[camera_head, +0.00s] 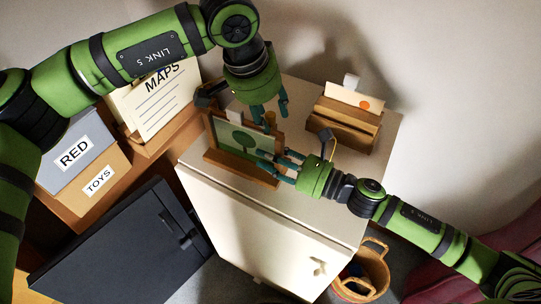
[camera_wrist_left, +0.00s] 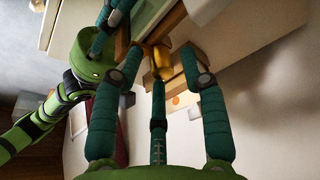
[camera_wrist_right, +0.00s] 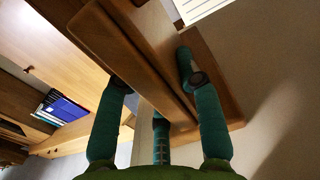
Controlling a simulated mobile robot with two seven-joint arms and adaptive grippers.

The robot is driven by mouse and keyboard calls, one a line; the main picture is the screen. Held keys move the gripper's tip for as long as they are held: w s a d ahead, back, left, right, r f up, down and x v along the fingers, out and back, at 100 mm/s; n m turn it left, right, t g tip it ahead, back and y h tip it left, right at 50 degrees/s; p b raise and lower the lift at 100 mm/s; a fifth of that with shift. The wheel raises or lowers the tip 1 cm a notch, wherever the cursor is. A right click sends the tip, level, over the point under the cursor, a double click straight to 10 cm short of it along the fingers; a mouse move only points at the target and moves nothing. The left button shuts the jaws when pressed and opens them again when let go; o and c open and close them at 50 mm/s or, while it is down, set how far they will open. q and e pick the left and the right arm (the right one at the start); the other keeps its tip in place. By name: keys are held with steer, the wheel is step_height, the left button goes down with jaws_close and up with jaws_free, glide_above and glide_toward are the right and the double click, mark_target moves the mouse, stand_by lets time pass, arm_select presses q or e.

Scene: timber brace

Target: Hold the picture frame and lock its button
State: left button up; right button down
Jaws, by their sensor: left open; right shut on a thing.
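The picture frame (camera_head: 213,133), wooden with a green tree picture, stands on the white cabinet top in the head view. My right gripper (camera_head: 273,165) is shut on the frame's lower right part. The right wrist view shows the frame's wooden edge (camera_wrist_right: 140,60) between its fingers. The brass button (camera_head: 270,117) is at the frame's upper right, behind it. My left gripper (camera_head: 271,108) is open, pointing down around the button. In the left wrist view the brass button (camera_wrist_left: 161,62) shows between the spread fingers; I cannot tell whether they touch it.
A wooden card holder (camera_head: 343,125) stands on the cabinet top (camera_head: 310,205) right of the frame. A shelf at left holds a MAPS folder (camera_head: 165,100) and the RED (camera_head: 75,152) and TOYS (camera_head: 97,182) boxes. A basket (camera_head: 372,268) sits on the floor right of the cabinet.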

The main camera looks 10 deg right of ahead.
arm_select(q)
steer(key=shift+r, duration=3)
arm_select(e)
steer(key=shift+f, duration=0.1)
arm_select(q)
step_height(320, 180, up, 3)
steer(key=n, duration=0.3)
steer(key=shift+d+f+n+t+y, duration=0.15)
steer(key=shift+f+n+t+y, duration=0.05)
steer(key=shift+n+t+y, duration=0.2)
steer(key=shift+f, duration=4.4)
steer(key=shift+w, duration=0.1)
steer(key=c, duration=0.7)
steer(key=o, duration=0.7)
